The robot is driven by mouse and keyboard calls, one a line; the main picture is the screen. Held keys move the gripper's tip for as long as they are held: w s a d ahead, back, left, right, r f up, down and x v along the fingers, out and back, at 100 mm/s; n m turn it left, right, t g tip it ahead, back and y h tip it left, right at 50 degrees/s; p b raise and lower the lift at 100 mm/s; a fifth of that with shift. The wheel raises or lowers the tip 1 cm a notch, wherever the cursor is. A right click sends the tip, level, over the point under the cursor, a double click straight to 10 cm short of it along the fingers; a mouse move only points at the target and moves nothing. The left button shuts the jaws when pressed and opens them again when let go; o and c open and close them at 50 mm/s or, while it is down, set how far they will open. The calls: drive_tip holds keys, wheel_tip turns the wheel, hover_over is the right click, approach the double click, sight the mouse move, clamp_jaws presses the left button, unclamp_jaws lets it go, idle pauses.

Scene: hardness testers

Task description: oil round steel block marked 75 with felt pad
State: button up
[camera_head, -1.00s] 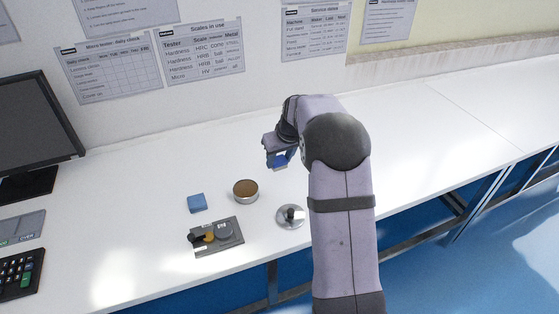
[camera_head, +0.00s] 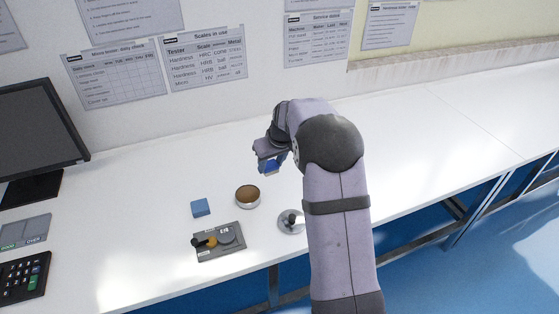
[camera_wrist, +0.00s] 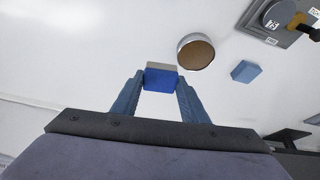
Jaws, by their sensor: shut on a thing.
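My gripper (camera_wrist: 160,82) is shut on a blue block with a pale grey-beige layer, which looks like the felt pad (camera_wrist: 161,79). In the head view my gripper (camera_head: 268,163) holds it above the table, behind and slightly right of a round tin (camera_head: 247,203) with a brown surface inside. The tin also shows in the wrist view (camera_wrist: 187,58), ahead of the pad and apart from it. A round steel block (camera_head: 227,236) sits on a grey plate (camera_head: 207,256) at the front.
A second blue block (camera_head: 201,208) lies left of the tin. A metal disc with a dark knob (camera_head: 290,228) stands right of the plate, near the front edge. A monitor (camera_head: 38,130) and keypad (camera_head: 22,276) are at the left. The white table (camera_head: 130,215) has free room.

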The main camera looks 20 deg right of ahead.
drive_tip(key=a+f+p, duration=0.1)
drive_tip(key=a+p, duration=0.5)
drive_tip(key=a, duration=0.2)
drive_tip(key=shift+w+f+m+p, duration=0.2)
drive_tip(key=shift+m+p, duration=0.1)
drive_tip(key=shift+p, duration=0.1)
drive_tip(key=shift+f, duration=0.1)
drive_tip(key=shift+f+b, duration=1.95)
drive_tip(key=shift+f, duration=0.95)
drive_tip(key=shift+f+b, duration=0.45)
drive_tip(key=shift+f, duration=0.15)
idle(0.5)
drive_tip(key=shift+r, duration=0.1)
